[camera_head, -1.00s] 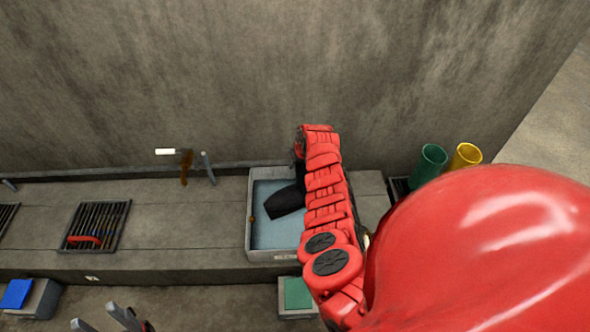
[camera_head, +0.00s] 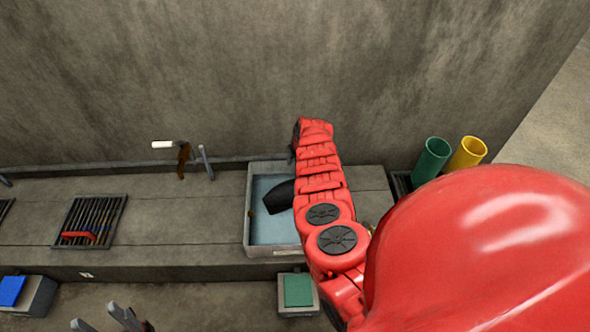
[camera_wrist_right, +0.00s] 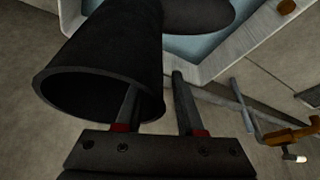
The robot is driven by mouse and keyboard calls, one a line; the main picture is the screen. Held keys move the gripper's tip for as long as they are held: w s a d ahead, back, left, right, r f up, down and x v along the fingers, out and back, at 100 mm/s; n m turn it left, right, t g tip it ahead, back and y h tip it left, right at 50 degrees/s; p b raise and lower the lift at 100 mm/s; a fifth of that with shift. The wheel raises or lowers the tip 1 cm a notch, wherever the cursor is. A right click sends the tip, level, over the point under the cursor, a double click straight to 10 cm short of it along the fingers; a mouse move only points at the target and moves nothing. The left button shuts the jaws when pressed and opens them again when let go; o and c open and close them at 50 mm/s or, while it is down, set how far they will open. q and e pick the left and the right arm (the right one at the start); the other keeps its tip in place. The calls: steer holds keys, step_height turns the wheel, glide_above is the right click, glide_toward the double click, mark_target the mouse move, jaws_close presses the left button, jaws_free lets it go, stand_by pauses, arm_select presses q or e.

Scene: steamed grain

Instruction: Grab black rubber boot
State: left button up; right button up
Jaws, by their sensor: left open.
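The black rubber boot (camera_head: 279,196) lies in a grey basin (camera_head: 248,232) with a blue inside, partly hidden behind my right arm in the head view. In the right wrist view the boot (camera_wrist_right: 105,45) shows its round open top towards the camera. My right gripper (camera_wrist_right: 156,82) is open, one finger at the boot's opening, seemingly inside it, and the other outside its wall. The wall lies between them; I cannot tell whether either finger touches it. In the head view the right gripper is hidden. My left gripper (camera_head: 98,316) is open and empty at the bottom left.
A concrete ledge (camera_head: 180,215) runs along the back wall. Green (camera_head: 432,160) and yellow (camera_head: 467,153) cylinders stand right of my arm. A grate (camera_head: 90,222) with a red item, a white-headed tool (camera_head: 164,144) and blue-topped (camera_head: 12,290) and green-topped (camera_head: 298,290) blocks are about.

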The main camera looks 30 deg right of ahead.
jaws_close()
stand_by(1.2)
